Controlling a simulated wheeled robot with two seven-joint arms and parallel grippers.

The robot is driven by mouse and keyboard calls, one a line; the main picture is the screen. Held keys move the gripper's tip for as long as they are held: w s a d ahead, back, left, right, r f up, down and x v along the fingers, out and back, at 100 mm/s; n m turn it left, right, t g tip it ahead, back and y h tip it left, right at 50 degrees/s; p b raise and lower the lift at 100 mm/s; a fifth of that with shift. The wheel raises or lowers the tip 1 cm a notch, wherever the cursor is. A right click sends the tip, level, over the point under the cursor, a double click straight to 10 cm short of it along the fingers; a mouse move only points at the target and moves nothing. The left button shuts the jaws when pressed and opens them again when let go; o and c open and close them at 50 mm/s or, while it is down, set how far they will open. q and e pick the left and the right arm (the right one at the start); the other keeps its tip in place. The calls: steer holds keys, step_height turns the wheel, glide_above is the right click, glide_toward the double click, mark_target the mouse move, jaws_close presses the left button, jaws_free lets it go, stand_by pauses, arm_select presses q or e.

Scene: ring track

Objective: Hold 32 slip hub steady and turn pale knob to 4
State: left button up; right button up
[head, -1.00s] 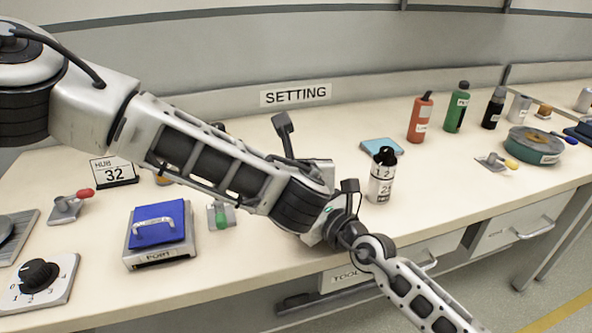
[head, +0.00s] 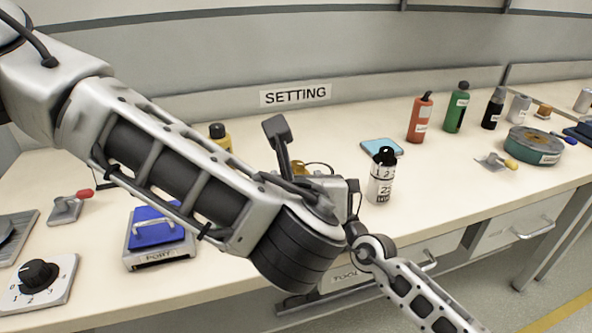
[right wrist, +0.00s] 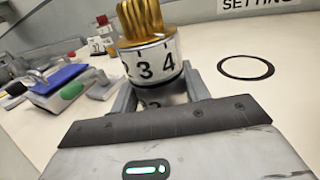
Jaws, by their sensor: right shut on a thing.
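In the right wrist view a white drum (right wrist: 155,66) carries the digits 2, 3 and 4 and a ribbed gold knob (right wrist: 140,20) on top. It is upright. My right gripper (right wrist: 160,88) is shut on its lower part, one finger on each side. In the head view the drum is hidden behind my arms; a small gold part (head: 316,168) shows past them. My left arm crosses in front there, and its fingers are hidden. The right wrist view shows no left fingers on the knob.
A black ring mark (right wrist: 246,68) lies on the bench. A SETTING sign (head: 296,95) is on the wall. A blue-topped box (head: 160,228), a black dial (head: 38,274) and a red-handled lever (head: 68,206) stand left. A numbered black-and-white bottle (head: 382,180) stands close on the right.

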stand_by(0.7)
steer(key=o, duration=1.2)
steer(key=shift+c, duration=0.2)
